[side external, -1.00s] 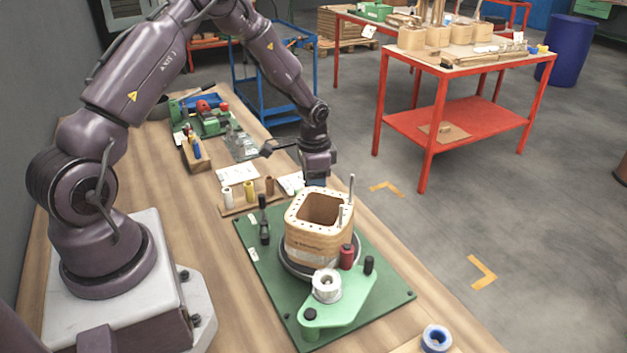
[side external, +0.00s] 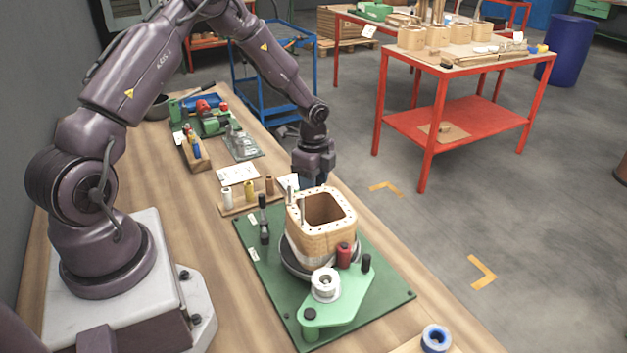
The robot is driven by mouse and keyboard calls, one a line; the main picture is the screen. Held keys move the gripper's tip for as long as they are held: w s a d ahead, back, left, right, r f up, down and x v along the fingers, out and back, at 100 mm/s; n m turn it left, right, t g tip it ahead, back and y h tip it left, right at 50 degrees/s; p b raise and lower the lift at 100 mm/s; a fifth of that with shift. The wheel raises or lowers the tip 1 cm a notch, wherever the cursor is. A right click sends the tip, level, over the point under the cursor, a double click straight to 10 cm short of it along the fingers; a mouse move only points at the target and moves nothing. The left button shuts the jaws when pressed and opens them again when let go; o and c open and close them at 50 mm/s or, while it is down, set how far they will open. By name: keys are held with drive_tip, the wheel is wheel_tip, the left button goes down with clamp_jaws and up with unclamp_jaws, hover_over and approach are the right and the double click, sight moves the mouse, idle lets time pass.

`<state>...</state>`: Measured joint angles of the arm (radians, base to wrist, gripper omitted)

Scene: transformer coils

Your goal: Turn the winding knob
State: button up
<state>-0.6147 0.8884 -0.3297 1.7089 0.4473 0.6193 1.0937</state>
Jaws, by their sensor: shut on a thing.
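A tan, square coil former (side external: 322,238) with an open top and rounded corners stands on a dark round turntable (side external: 291,267) on the green board (side external: 385,298). Two thin upright metal rods (side external: 302,210) stand at its left side. My gripper (side external: 313,178) points down just behind the former's back edge. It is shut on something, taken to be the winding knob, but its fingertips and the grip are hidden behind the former.
A green bracket (side external: 345,308) carries a silver spool (side external: 325,284), a red part (side external: 344,256) and a black knob (side external: 367,263). A black post (side external: 264,218) stands left of the former. Small spools (side external: 249,191) stand behind it. A blue ring (side external: 435,339) lies front right.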

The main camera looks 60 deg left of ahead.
drive_tip(key=shift+m, duration=0.5)
drive_tip(key=o, duration=0.9)
wheel_tip(320, 180, up, 13)
idle(0.4)
